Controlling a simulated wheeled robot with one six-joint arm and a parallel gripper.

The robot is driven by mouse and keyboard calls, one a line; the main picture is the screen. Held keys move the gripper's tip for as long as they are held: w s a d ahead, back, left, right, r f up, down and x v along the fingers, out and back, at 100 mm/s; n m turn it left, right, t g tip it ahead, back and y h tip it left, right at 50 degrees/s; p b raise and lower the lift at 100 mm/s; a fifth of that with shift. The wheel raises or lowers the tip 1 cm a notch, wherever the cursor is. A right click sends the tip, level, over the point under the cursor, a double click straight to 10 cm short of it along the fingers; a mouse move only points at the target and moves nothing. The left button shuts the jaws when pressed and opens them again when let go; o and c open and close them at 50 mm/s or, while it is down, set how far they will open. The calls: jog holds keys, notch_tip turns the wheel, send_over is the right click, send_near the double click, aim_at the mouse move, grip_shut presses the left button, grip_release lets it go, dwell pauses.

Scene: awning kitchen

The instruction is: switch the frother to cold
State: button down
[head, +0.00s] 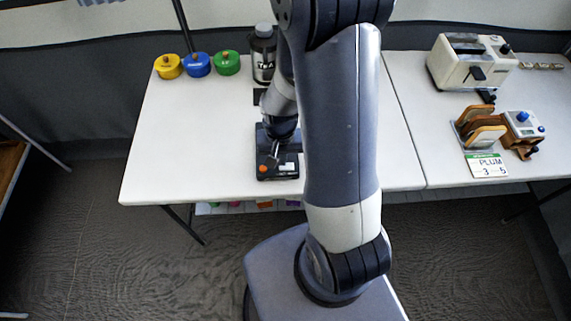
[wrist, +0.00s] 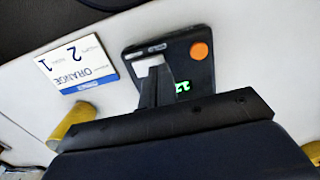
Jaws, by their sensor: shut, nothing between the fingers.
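A black flat device (head: 267,172) with an orange round button lies near the front edge of the white table; it may be the frother, but I cannot read a name on it. In the wrist view the device (wrist: 203,75) shows the orange button, green lit digits and two small pale marks along one edge. My gripper (wrist: 153,82) is shut and empty, its fingers over the device by a pale patch. I cannot tell whether they touch it. In the head view my gripper (head: 277,147) is low over the device, and my arm hides part of the table behind it.
A toaster (head: 472,62), rack (head: 480,131) and blue-knobbed device (head: 522,124) stand right. An ORANGE card (wrist: 75,66) lies beside the black device.

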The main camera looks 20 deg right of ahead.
jog(key=shift+f+b, duration=0.55)
jog(key=shift+f, duration=0.1)
jog(key=shift+r+p, duration=0.85)
jog(key=shift+r, duration=0.2)
notch_tip(320, 180, up, 10)
jog(key=p, duration=0.7)
jog(key=shift+p, duration=0.4)
dwell(2.8)
dwell(0.7)
